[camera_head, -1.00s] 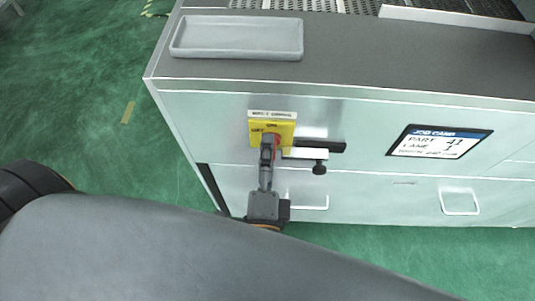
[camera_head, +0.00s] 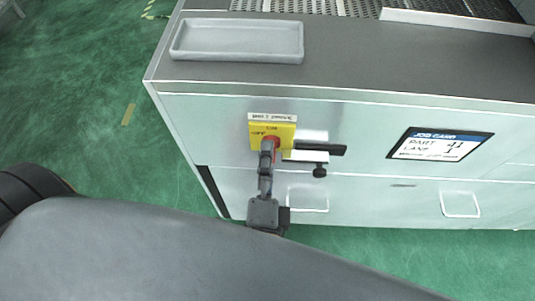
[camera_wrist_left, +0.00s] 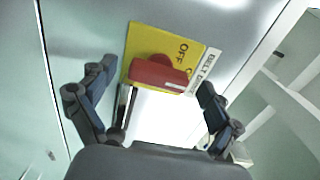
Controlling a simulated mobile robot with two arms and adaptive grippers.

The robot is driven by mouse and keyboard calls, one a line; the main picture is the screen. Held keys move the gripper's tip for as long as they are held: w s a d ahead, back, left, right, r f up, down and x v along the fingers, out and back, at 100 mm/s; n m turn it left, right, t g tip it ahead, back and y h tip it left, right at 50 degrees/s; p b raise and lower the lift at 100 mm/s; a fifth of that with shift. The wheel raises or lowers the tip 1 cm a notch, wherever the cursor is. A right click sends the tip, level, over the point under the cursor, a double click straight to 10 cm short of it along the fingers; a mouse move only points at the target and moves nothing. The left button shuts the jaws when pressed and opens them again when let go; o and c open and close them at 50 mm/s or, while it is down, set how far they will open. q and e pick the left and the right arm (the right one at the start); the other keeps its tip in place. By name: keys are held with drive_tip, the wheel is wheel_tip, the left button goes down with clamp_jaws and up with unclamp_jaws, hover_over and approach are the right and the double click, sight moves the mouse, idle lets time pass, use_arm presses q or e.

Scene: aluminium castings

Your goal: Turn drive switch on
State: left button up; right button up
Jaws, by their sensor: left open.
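The drive switch is a red rotary handle (camera_wrist_left: 158,75) on a yellow plate (camera_wrist_left: 150,42) marked OFF, fixed to the cabinet front. In the head view the yellow plate (camera_head: 272,130) shows under a white label, and the red handle (camera_head: 270,143) is partly hidden by my gripper. My left gripper (camera_head: 267,150) reaches up to the switch from below. In the left wrist view my left gripper (camera_wrist_left: 158,78) is open, with one finger on each side of the red handle and gaps visible. Whether a finger touches it cannot be told. My right gripper is not in view.
A grey tray (camera_head: 237,40) lies on the cabinet top (camera_head: 350,62). A job card screen (camera_head: 440,144) and drawer handles are on the front. Green floor is clear at left.

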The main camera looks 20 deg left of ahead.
use_arm(q)
drive_tip(key=v, duration=0.6)
drive_tip(key=shift+s, duration=0.3)
drive_tip(key=shift+d, duration=0.1)
wheel_tip(320, 180, down, 34)
drive_tip(key=s+a+m+g+h, duration=0.1)
drive_tip(key=a+m+g+h, duration=0.15)
drive_tip(key=g, duration=0.65)
drive_tip(key=s+a+f+n+g, duration=0.2)
drive_tip(key=s+a+f+n, duration=0.2)
drive_tip(key=f, duration=0.3)
drive_tip(key=s+a+f+n+g+h+p, duration=0.1)
drive_tip(key=s+a+f+n+g, duration=0.2)
drive_tip(key=s+f, duration=0.4)
drive_tip(key=s+a+f+n+g+h, duration=0.1)
drive_tip(key=s+a+f+n+g, duration=0.1)
drive_tip(key=s+a+f+n, duration=0.3)
drive_tip(key=shift+s+a+f+n+p, duration=0.3)
drive_tip(key=shift+s+a+f+n, duration=0.15)
drive_tip(key=shift+f+n, duration=0.9)
drive_tip(key=shift+h, duration=0.25)
